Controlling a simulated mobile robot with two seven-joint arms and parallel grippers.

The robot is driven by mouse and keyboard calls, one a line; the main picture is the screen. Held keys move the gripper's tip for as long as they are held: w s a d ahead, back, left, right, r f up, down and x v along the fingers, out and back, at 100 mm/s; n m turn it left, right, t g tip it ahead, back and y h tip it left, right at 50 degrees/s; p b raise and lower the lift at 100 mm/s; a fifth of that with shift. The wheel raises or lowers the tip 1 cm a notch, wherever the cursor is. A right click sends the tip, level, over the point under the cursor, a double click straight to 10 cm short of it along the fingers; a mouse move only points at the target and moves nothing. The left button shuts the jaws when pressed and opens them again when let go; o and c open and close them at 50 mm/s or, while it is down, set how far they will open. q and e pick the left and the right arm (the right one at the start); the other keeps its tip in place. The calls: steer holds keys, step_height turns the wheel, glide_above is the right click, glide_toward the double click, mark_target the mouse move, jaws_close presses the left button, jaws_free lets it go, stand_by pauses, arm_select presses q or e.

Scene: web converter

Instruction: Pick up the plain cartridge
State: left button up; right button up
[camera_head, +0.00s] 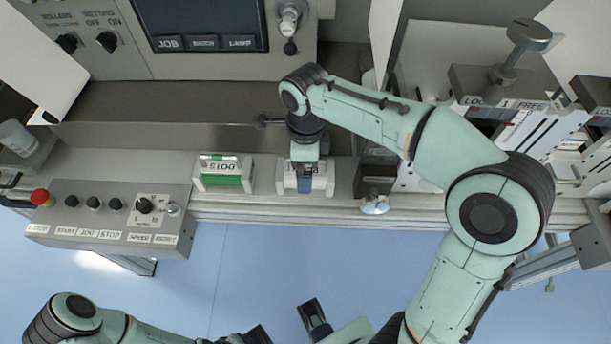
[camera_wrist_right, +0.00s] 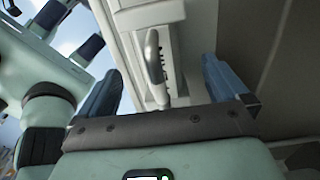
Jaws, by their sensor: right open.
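The plain cartridge (camera_head: 327,180) is a white block without a visible label on the front ledge, mostly hidden under my right gripper (camera_head: 304,186) in the head view. In the right wrist view my right gripper (camera_wrist_right: 165,85) is open. A white body with a grey bar handle (camera_wrist_right: 154,55), apparently the cartridge, shows between its two blue fingers. I see no grip on it, and I cannot tell whether the fingers touch it. My left gripper (camera_head: 287,325) is at the bottom of the head view, low and away from the ledge, with its fingers apart and nothing visible between them.
A white and green cartridge labelled DOTS (camera_head: 223,172) stands left of the plain one. A black block (camera_head: 376,174) with a metal knob stands close on the right. A control box (camera_head: 110,218) with a red stop button is at the left. Blue floor lies in front.

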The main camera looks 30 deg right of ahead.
steer(key=shift+f, duration=0.35)
steer(key=shift+r, duration=0.1)
steer(key=c, duration=1.5)
